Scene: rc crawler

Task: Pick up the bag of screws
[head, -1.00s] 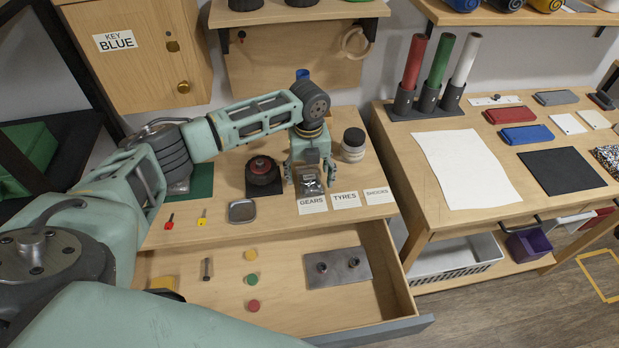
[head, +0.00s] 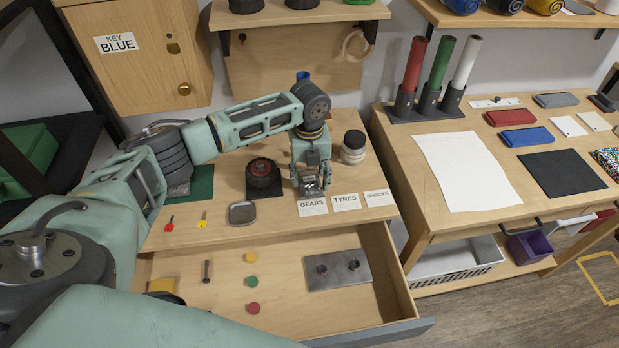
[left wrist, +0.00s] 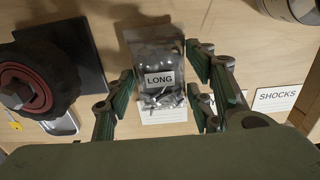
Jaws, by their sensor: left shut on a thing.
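The bag of screws (left wrist: 160,54) is a clear packet with a white "LONG" label and silver screws at its lower end in the left wrist view. In the head view the bag (head: 309,187) is partly hidden by my left gripper (head: 311,176), just behind the "GEARS" card. My left gripper's fingers (left wrist: 162,84) stand on both sides of the bag and are shut on it. I cannot tell whether the bag is clear of the tabletop. My right gripper is not in view.
A black-and-red tyre (head: 262,172) on a dark mat stands left of the gripper, and a stacked round jar (head: 353,147) stands to its right. The open drawer (head: 210,318) in front holds a metal plate (head: 338,270) and coloured discs.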

